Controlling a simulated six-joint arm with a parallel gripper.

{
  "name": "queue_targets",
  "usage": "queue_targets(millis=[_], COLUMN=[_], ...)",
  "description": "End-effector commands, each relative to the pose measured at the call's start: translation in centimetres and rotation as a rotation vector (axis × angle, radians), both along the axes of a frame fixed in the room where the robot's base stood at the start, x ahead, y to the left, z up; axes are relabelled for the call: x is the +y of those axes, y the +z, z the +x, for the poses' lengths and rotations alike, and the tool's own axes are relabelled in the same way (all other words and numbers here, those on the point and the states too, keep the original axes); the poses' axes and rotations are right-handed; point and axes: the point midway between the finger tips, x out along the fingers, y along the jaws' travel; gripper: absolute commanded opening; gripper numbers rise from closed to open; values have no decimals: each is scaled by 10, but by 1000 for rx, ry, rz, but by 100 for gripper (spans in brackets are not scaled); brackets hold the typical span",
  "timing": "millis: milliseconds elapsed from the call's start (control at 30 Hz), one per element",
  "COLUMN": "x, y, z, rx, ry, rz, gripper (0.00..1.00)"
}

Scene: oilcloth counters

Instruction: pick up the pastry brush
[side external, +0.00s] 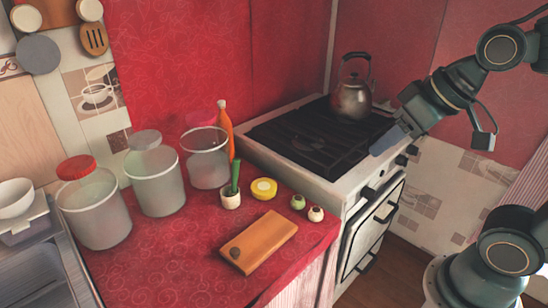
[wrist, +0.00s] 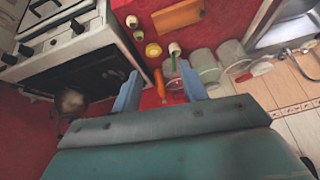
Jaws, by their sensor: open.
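A slim green handle (side external: 235,178), which looks like the pastry brush, stands upright in a small white pot (side external: 231,200) on the red counter. Its lower end is hidden in the pot. In the wrist view the green handle (wrist: 173,62) shows beyond my fingertips, near the right one. My gripper (side external: 388,140) is in the air over the front right of the stove, well to the right of the pot and higher. In the wrist view my gripper (wrist: 158,80) has its two blue fingers apart, with nothing held between them.
Jars (side external: 156,180) stand left of the pot, and an orange bottle-like thing (side external: 226,132) behind it. A yellow round tub (side external: 263,188), two small round items (side external: 298,202) and a wooden board (side external: 260,241) lie nearby. A kettle (side external: 351,98) sits on the stove (side external: 300,172).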

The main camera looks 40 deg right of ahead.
Motion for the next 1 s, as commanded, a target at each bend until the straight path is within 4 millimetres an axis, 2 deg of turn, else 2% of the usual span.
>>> queue_targets(millis=[200, 500, 1000], x=[24, 60, 107], y=[3, 1, -17], z=[57, 132, 240], rx=[-48, -93, -74], ry=[-37, -107, -294], rz=[143, 402, 942], gripper=[43, 43, 43])
